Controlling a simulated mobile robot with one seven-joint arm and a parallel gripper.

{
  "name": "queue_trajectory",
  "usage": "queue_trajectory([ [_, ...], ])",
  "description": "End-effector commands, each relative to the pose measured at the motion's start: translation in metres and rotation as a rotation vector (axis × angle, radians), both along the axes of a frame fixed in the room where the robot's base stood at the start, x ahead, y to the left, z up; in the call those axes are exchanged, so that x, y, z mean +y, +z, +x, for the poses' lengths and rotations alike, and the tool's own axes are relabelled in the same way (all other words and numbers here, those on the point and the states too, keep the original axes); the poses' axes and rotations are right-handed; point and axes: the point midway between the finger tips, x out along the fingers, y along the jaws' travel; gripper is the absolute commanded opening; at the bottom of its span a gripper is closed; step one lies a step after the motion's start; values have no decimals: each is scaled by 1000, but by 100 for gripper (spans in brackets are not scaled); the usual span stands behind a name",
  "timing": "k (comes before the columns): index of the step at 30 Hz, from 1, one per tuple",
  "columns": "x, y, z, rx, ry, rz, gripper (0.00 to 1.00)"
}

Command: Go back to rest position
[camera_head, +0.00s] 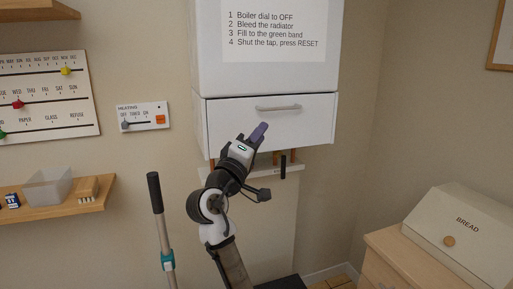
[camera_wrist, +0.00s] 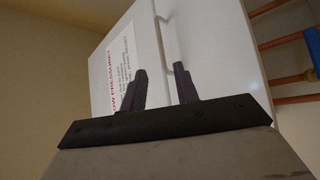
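My gripper (camera_head: 259,132) is in front of the lower panel (camera_head: 300,122) of the white wall boiler (camera_head: 265,75), below and left of the panel's handle (camera_head: 278,108). In the wrist view my gripper (camera_wrist: 160,85) has its two dark fingers apart. I see nothing between them except the white boiler behind. Whether the fingertips touch the panel cannot be told. The panel looks closed. My arm reaches up from the bottom of the head view, bent at the elbow.
Copper pipes (camera_wrist: 295,40) run below the boiler. A heating control (camera_head: 143,117) is on the wall at left. A shelf (camera_head: 60,208) holds a clear bin and brush. A grey pole with a black grip (camera_head: 155,195) stands left of my arm. A bread box (camera_head: 462,235) sits at right.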

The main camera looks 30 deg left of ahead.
Motion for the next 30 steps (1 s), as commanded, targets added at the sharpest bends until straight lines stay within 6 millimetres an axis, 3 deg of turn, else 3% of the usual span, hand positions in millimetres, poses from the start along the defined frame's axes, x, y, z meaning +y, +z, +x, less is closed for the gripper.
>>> queue_trajectory([
  [23,5,-1,-16,-20,51,17,30],
  [26,27,4,-45,-82,243,80,30],
  [29,51,17,-104,-178,564,206,30],
  [30,55,23,-134,-218,708,269,30],
])
